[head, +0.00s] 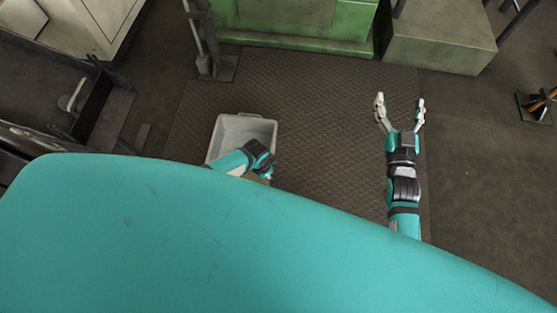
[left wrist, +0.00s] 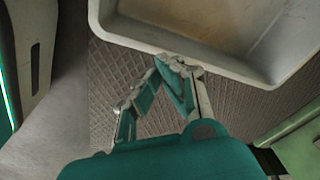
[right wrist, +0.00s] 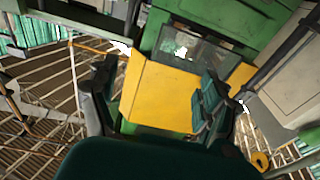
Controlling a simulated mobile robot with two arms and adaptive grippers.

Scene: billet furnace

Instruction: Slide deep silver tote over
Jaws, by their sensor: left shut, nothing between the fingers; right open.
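The deep silver tote (head: 243,118) stands on the dark textured mat in the middle left of the head view, upright and apparently empty. In the left wrist view its pale rim (left wrist: 150,42) crosses the top. My left gripper (left wrist: 170,66) is shut with its fingertips close at the tote's outer wall; I cannot tell if they touch. In the head view my left wrist covers the tote's near right corner, and those fingers are hidden. My right gripper (head: 400,106) is open and empty, held out to the right of the tote, apart from it.
The textured mat (head: 320,100) is clear between the tote and my right arm. A green machine (head: 300,22) and a grey-green block (head: 440,38) stand along the back. A metal post on a base plate (head: 218,68) stands behind the tote. A dark bench (head: 103,110) is at left.

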